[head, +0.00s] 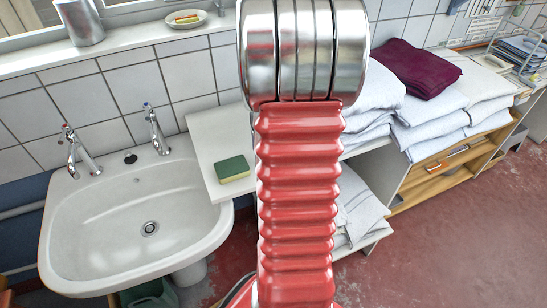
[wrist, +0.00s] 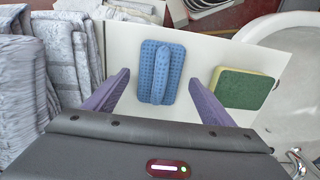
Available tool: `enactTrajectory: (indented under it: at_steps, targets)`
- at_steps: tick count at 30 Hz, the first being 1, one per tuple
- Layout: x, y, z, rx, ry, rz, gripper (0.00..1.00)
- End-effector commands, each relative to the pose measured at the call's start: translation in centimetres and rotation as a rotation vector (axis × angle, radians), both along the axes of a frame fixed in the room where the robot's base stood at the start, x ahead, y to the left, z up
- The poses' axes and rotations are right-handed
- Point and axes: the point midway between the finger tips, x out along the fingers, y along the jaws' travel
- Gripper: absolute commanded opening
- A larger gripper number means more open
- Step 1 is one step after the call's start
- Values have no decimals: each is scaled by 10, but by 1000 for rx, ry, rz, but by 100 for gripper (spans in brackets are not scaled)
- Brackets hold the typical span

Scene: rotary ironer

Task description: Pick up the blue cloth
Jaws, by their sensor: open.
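The blue cloth (wrist: 171,71) lies on the white counter (wrist: 213,47) in the wrist view. It has a dotted texture and a raised fold down its middle. My gripper (wrist: 159,77) is open, with its two purple fingers on either side of the cloth's near part in the picture. Nothing is held between them. I cannot tell how high the fingers are above the counter. In the head view my red arm stands in front of part of the counter and the cloth does not show.
A green and yellow sponge (wrist: 246,88) lies just right of the cloth in the wrist view; it also shows in the head view (head: 232,168). A white sink (head: 130,220) adjoins the counter. Folded grey linens (wrist: 72,55) are stacked on the other side. A maroon cloth (head: 415,67) tops one stack.

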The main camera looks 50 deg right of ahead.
Motion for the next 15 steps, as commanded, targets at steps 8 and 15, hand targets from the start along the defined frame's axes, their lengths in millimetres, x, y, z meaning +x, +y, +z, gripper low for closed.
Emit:
enactTrajectory:
  at_steps: [8, 15]
  targets:
    - [0, 0, -10, -1, -1, 0, 77]
    - [0, 0, -10, 0, 0, 0, 77]
